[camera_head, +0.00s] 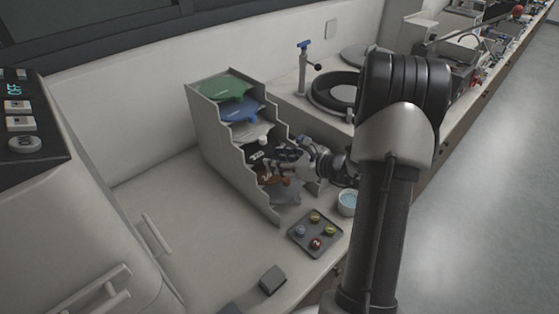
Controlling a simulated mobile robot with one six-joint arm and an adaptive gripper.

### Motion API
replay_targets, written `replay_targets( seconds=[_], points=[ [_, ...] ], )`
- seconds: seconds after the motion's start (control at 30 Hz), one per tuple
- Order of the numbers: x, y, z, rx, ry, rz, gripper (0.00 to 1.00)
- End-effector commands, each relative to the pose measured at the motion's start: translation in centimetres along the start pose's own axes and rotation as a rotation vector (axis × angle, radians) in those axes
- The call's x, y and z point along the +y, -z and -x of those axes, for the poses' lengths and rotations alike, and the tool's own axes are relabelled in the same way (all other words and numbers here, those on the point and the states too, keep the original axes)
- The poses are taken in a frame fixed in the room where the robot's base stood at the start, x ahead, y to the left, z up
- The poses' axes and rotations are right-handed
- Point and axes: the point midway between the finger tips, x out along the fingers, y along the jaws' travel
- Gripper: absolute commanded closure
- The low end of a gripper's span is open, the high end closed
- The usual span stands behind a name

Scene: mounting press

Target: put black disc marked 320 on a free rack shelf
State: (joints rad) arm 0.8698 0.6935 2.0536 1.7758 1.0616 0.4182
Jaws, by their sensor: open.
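The grey stepped rack (222,155) stands on the counter at the centre, with coloured discs on its shelves. A black disc (256,156) with a white marking, too small to read surely, lies on a middle shelf, below a whitish disc (249,131) and above a reddish-brown disc (267,174). My gripper (273,164) reaches in from the right at this shelf, open, with its fingers close to the black disc's front edge. Whether they touch it cannot be told. My gripper hides part of the black and brown discs.
A green disc (227,88) and a blue disc (241,109) fill the upper shelves; a grey disc (285,193) lies lowest. A tray (315,250) with several small coloured items and a cup (347,203) stand in front. The counter left of the rack is clear.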

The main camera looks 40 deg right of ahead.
Motion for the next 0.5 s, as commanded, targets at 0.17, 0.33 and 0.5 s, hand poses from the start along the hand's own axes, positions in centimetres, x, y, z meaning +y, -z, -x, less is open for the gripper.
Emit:
replay_targets(
  seconds=[0.17,0.33,0.5],
  points=[
    [0.0,0.1,0.0,0.001,0.0,-0.001,0.56],
    [-0.1,0.0,1.1,0.001,0.002,0.0,0.56],
    [-0.2,0.0,4.3,0.0,0.006,0.0,0.56]
  ],
)
